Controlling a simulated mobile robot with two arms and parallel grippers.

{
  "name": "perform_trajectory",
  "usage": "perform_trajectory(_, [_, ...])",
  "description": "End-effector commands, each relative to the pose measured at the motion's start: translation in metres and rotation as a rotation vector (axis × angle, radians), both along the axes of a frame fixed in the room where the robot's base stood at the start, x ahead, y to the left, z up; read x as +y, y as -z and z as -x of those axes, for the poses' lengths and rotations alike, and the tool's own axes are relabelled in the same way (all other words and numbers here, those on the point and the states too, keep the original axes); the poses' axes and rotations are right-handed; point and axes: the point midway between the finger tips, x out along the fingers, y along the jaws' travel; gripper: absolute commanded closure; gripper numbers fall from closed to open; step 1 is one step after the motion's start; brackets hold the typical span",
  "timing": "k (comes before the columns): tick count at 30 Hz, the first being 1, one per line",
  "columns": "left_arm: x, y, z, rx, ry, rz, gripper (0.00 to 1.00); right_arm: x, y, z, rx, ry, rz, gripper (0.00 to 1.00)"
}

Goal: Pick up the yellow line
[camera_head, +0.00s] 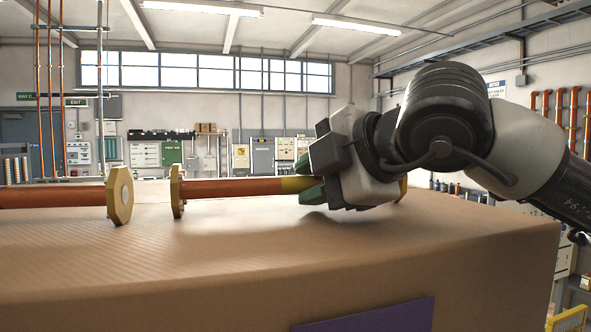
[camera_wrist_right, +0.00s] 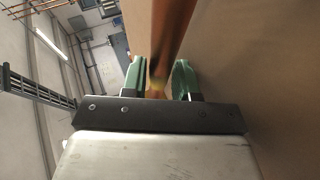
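An orange-red line with a yellow band (camera_head: 297,184) lies across the top of a brown cardboard-like surface, with a yellow octagonal flange (camera_head: 177,191) at its left end. Part of another yellow flange (camera_head: 402,187) shows behind my right gripper. My right gripper (camera_head: 311,183) is at the yellow band, its green fingers on either side of the line. In the right wrist view the line (camera_wrist_right: 172,35) runs between the fingers, with gaps beside it, so the gripper looks open around it. My left gripper is not in view.
A second orange-red line (camera_head: 50,196) with its own yellow flange (camera_head: 120,195) lies to the left, end to end with a small gap. The brown surface (camera_head: 200,255) is clear in front. Wall panels and cabinets stand far behind.

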Motion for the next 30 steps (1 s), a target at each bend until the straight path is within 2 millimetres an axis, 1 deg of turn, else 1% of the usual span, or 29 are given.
perform_trajectory(5, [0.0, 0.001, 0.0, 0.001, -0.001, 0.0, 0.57, 0.0, 0.001, 0.0, -0.001, 0.0, -0.001, 0.71])
perform_trajectory(6, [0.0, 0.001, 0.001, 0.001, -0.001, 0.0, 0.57, 0.0, 0.001, 0.0, -0.001, 0.0, -0.001, 0.74])
perform_trajectory(11, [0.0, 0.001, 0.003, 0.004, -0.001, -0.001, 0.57, 0.0, 0.001, 0.0, -0.001, 0.0, 0.001, 0.98])
perform_trajectory(12, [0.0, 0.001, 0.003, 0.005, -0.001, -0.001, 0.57, 0.0, 0.001, 0.0, -0.001, 0.0, 0.001, 1.0])
perform_trajectory(23, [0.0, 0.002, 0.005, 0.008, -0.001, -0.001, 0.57, 0.0, -0.002, 0.0, -0.003, 0.0, -0.001, 1.0])
perform_trajectory(26, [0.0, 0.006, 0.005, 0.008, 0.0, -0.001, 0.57, 0.0, -0.007, 0.0, -0.005, 0.002, -0.002, 1.0])
perform_trajectory(30, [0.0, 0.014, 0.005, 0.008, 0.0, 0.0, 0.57, 0.0, -0.022, 0.001, -0.004, -0.001, -0.004, 1.0])
